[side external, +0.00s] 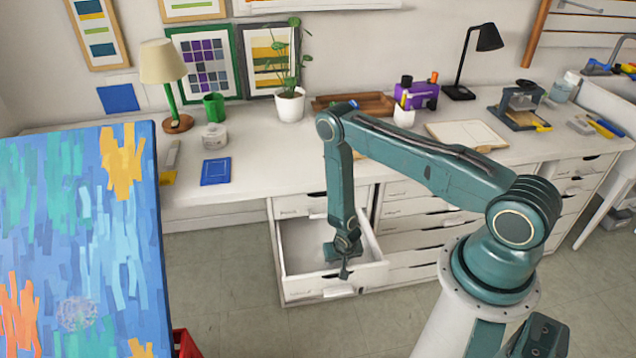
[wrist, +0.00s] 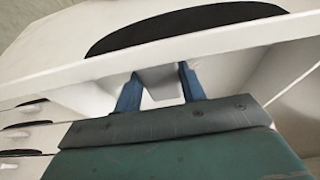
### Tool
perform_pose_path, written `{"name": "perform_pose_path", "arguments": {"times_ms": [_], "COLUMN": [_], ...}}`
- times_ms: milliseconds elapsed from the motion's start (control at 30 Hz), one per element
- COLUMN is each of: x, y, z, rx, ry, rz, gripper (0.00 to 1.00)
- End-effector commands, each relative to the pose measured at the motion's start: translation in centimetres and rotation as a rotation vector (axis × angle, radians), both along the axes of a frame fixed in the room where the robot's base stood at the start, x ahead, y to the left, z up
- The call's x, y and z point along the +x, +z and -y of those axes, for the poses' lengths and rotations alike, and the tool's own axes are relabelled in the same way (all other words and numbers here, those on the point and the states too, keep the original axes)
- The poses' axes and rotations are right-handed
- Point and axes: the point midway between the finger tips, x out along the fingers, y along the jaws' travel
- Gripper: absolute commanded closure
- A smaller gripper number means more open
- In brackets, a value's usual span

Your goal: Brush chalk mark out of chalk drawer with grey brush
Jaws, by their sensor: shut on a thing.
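The white drawer (side external: 306,294) under the desk is pulled open. No chalk mark can be made out inside it, and part of its inside is behind my arm. My gripper (side external: 344,273) is at the drawer's front edge. In the wrist view, the two dark blue fingers of my gripper (wrist: 160,90) stand either side of the drawer's pale handle (wrist: 160,78), shut on it. The handle also shows in the side external view (side external: 338,291). I cannot make out a grey brush in either view.
A painted blue canvas (side external: 90,230) with a pale scribble (side external: 76,313) stands at the left. The desk (side external: 255,150) holds a lamp (side external: 162,65), green mug (side external: 214,107), plant pot (side external: 290,104), wooden tray (side external: 352,103) and purple box (side external: 424,96). Closed drawers (side external: 415,220) adjoin at right.

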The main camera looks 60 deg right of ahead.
Motion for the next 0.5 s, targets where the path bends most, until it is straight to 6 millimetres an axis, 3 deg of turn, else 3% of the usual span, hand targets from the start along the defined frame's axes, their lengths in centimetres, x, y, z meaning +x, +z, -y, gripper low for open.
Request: {"name": "perform_pose_path", "arguments": {"times_ms": [500], "x": [0.01], "y": [-0.95], "z": [0.0], "rx": [0.0], "ry": [0.0], "rz": [0.0], "gripper": [0.98]}}
